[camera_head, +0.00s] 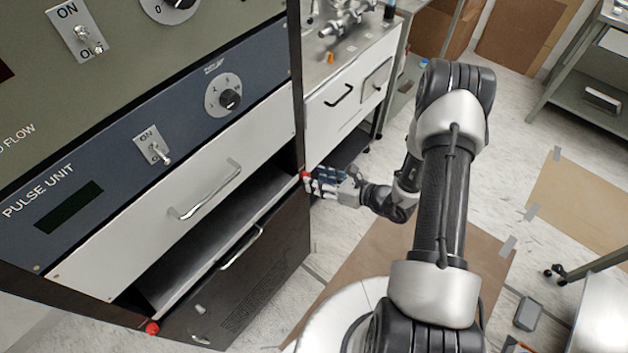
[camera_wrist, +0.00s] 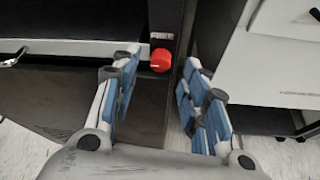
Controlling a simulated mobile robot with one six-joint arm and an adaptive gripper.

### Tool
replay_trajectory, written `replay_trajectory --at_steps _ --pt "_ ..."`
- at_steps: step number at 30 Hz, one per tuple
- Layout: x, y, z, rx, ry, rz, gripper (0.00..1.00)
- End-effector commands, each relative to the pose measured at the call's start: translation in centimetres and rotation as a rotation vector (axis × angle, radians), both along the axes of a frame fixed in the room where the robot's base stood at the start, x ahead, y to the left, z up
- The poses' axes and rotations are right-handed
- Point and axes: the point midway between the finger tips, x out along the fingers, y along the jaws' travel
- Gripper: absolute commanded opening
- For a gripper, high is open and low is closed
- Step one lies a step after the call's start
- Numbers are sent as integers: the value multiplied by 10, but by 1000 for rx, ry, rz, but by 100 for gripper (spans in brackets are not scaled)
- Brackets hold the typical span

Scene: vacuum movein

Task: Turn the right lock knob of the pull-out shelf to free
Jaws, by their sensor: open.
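The right lock knob (camera_wrist: 160,60) is red and sits on the dark cabinet post, below a label reading FREE, in the wrist view. In the head view the right knob (camera_head: 305,176) shows at the right end of the shelf, partly hidden by my gripper. My gripper (camera_head: 318,183) has its fingers at the knob. In the wrist view my gripper (camera_wrist: 160,68) is open, with one blue-padded finger on each side of the knob and gaps between. The pull-out shelf (camera_head: 215,240) is in the open slot below the white drawer. The left lock knob (camera_head: 152,328) is red.
A white drawer (camera_head: 190,190) with a metal handle is above the shelf. A white bench cabinet (camera_head: 345,100) stands to the right of the post. Brown sheets (camera_head: 400,255) lie on the floor.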

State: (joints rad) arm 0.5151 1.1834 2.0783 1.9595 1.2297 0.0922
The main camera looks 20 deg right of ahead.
Motion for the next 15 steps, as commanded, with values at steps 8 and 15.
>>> replay_trajectory --at_steps 8,15 --pt "16 14 -9 -1 1 0 41" --pt "16 14 -9 0 0 -1 41"
